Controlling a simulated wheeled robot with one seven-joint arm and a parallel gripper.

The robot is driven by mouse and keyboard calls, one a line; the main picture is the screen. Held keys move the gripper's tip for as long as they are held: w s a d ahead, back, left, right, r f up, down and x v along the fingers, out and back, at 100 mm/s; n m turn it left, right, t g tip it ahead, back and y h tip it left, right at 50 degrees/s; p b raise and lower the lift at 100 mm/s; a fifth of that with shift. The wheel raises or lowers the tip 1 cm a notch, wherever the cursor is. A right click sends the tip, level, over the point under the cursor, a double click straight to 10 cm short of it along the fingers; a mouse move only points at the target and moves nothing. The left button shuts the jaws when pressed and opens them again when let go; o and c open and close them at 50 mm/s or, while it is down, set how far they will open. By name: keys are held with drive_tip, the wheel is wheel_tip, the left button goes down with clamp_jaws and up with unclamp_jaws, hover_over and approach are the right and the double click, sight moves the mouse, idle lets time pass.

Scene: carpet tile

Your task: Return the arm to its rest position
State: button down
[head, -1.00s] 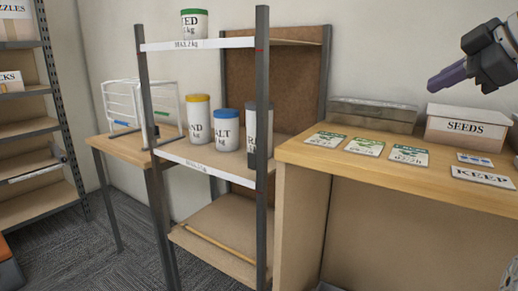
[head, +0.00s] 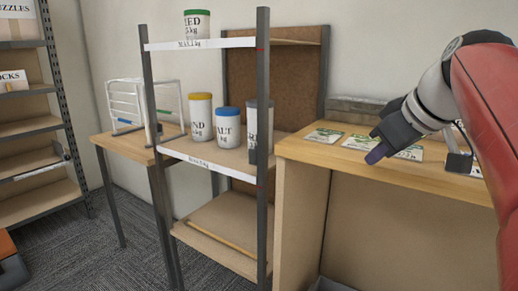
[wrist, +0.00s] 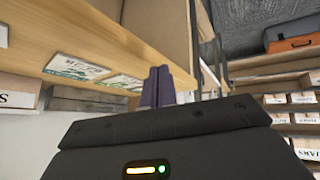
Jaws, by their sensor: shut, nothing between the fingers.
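My gripper (head: 376,153) shows in the head view at the right, in front of the wooden counter's front edge. It points down and to the left and is shut with nothing in it. In the wrist view the shut dark purple fingers (wrist: 158,87) point away from the camera, with the counter edge and seed packets beyond them. My red and grey arm comes in from the right in the head view and hides the right part of the counter.
The counter (head: 300,150) holds several seed packets (head: 324,135) and a grey box (head: 357,110). A shelf unit (head: 262,150) left of it carries several lidded tubs, one green-lidded tub (head: 197,24) on top. A white wire rack (head: 127,105) stands on a table behind. Carpet floor (head: 85,245) is open at lower left.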

drive_tip(key=s+a+f+m+h, duration=0.1)
drive_tip(key=s+a+f+m, duration=0.1)
drive_tip(key=s+f, duration=0.3)
drive_tip(key=s+a+f+m+g, duration=0.1)
drive_tip(key=s+f, duration=0.5)
drive_tip(key=f, duration=0.6)
drive_tip(key=s+a+f+m+h, duration=0.1)
drive_tip(key=s+a+f+m, duration=0.1)
drive_tip(key=s+f, duration=0.3)
wheel_tip(320, 180, down, 4)
drive_tip(key=shift+s+a+m+g+h, duration=0.15)
drive_tip(key=shift+a+m+g+h, duration=0.2)
drive_tip(key=shift+m, duration=0.55)
